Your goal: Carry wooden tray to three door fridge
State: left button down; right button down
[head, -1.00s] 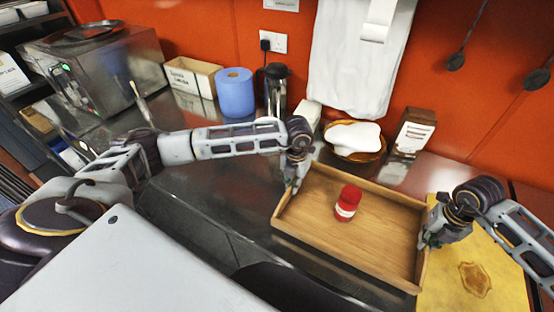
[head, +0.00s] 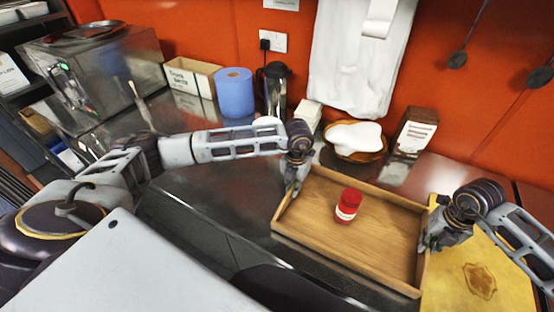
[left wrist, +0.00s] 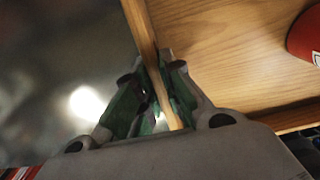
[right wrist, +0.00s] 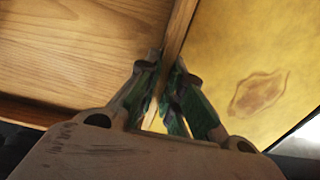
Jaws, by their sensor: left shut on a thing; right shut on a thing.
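The wooden tray (head: 385,235) is a shallow rectangular box at the counter's front edge in the head view. A red jar with a white label (head: 348,205) stands inside it. My left gripper (head: 293,190) is shut on the tray's left wall, which runs between its fingers in the left wrist view (left wrist: 158,95). My right gripper (head: 425,240) is shut on the tray's right wall, seen between its fingers in the right wrist view (right wrist: 167,90). I cannot tell whether the tray's underside touches the counter. No fridge is in view.
A yellow mat (head: 480,270) lies right of the tray. Behind it stand a basket with white cloth (head: 355,138) and a brown box (head: 414,133). A blue paper roll (head: 236,95), a dark flask (head: 275,90) and a steel machine (head: 95,70) stand further left.

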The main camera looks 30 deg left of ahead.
pick_arm(q)
jog(key=shift+f+b, duration=0.45)
pick_arm(e)
jog(key=shift+f, duration=0.45)
pick_arm(q)
jog(key=c, duration=2)
grip_release()
jog(key=shift+f, duration=0.1)
pick_arm(e)
jog(key=c, duration=2)
grip_release()
jog(key=shift+f, duration=0.1)
pick_arm(q)
jog(key=o, duration=0.5)
jog(key=shift+c, duration=0.2)
pick_arm(e)
jog(key=o, duration=0.4)
jog(key=shift+o, duration=0.2)
pick_arm(q)
notch_tip(320, 180, up, 12)
pick_arm(e)
jog(key=shift+r, duration=0.2)
notch_tip(320, 180, up, 12)
jog(key=shift+f, duration=0.2)
